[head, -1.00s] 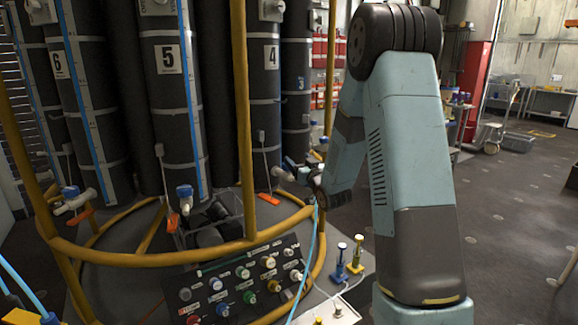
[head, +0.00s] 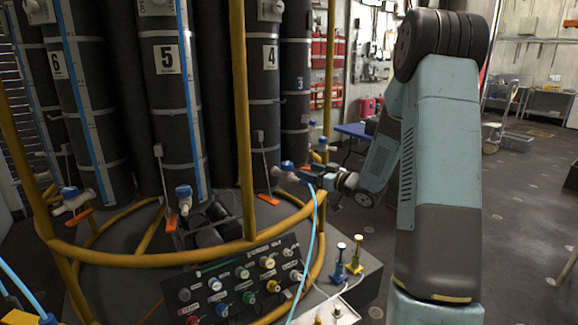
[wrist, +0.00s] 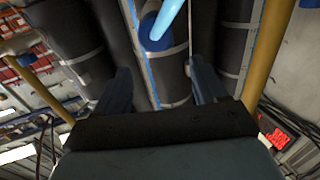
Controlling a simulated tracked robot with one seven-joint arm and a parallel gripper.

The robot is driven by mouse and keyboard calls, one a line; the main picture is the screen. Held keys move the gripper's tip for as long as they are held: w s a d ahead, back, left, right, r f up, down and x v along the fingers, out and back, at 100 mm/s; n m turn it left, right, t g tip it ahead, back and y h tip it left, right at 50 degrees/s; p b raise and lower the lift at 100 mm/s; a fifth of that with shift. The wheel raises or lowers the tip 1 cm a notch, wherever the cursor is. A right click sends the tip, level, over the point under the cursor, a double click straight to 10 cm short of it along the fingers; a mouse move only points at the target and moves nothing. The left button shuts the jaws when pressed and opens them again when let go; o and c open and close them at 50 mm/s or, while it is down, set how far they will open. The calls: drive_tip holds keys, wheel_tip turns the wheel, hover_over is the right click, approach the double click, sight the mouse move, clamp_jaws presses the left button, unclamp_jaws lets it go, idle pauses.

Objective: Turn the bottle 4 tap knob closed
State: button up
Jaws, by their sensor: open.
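Bottle 4 (head: 268,120) is a tall dark cylinder with a white "4" label in the head view. Its tap has a blue knob (head: 288,166) on a pale valve body, low at the bottle's front right. My gripper (head: 307,177) is just right of this tap, pointing left toward it. In the wrist view my gripper (wrist: 158,68) is open, with a finger on each side and nothing between them. A blue knob (wrist: 153,40) shows beyond the fingertips; contact is not visible. The knob's exact turn angle cannot be told.
A yellow ring rail (head: 150,259) and yellow upright post (head: 246,120) stand in front of the bottles. A light blue hose (head: 316,225) hangs close to my gripper. A control panel (head: 240,283) is below. Open floor lies at right.

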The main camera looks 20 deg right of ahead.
sight(288, 163)
drive_tip(key=x, duration=1)
drive_tip(key=shift+w+a, duration=0.15)
drive_tip(key=shift+w, duration=0.1)
drive_tip(key=shift+c, duration=0.3)
drive_tip(key=c, duration=0.9)
